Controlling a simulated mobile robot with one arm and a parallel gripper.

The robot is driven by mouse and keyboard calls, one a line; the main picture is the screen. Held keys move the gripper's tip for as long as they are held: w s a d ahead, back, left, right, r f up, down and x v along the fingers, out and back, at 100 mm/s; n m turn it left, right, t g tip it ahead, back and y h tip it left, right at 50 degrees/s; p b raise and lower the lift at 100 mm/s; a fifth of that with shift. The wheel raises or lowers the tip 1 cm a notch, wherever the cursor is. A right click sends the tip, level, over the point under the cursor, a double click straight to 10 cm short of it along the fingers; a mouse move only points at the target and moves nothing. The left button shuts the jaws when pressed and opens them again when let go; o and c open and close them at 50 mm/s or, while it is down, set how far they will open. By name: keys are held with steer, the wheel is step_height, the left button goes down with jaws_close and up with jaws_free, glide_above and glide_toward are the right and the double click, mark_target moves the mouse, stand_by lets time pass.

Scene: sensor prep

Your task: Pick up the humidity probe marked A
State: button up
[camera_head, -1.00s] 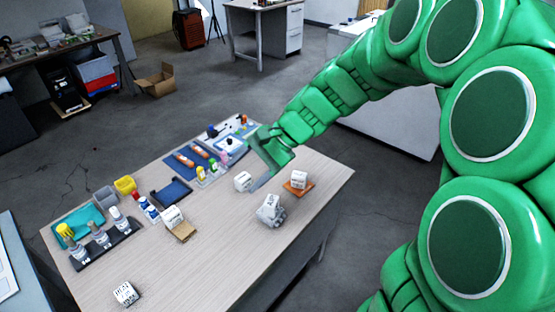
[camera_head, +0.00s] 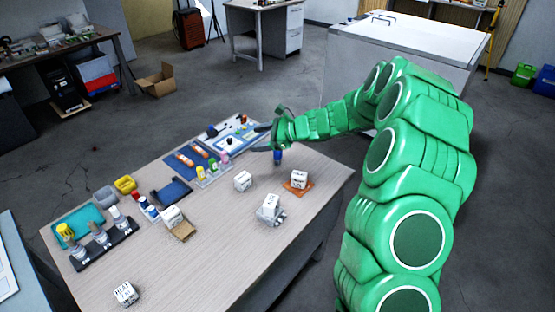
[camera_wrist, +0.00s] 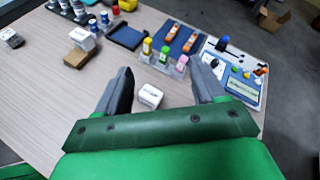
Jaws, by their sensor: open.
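No letter A is readable, so I cannot tell which item is the humidity probe marked A. Two orange cylinders (camera_head: 184,159) lie on a dark blue mat, also seen in the wrist view (camera_wrist: 172,32). A clear rack (camera_wrist: 162,66) beside the mat holds small yellow, green and pink bottles. A small blue upright object (camera_head: 278,156) stands near the table's right edge, just below my gripper in the head view. My gripper (camera_head: 261,139) is open and empty over the table's far right part. In the wrist view its fingers (camera_wrist: 161,66) are spread apart, with the rack beyond them.
White labelled cubes stand on the table, one (camera_head: 243,181) near the middle, one on an orange pad (camera_head: 297,187), one on a grey piece (camera_head: 277,221). A black rack (camera_head: 107,244) with capped bottles stands at the left. The front middle is mostly clear.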

mark_target(278, 156)
steer(key=w+d+f+m+t+h, duration=0.2)
steer(key=w+d+f+m+t, duration=0.2)
steer(key=w+d+f+m, duration=0.8)
steer(key=a+f+n, duration=0.1)
steer(key=a, duration=0.1)
steer(key=w+a+f+n, duration=0.1)
steer(key=a+f+n, duration=0.1)
steer(key=w+a+f+n, duration=0.1)
steer(key=a, duration=0.1)
steer(key=shift+w+f, duration=0.1)
steer(key=shift+f, duration=0.2)
steer(key=shift+w+a+f, duration=0.1)
steer(key=shift+w+a, duration=0.25)
steer(key=c, duration=1.1)
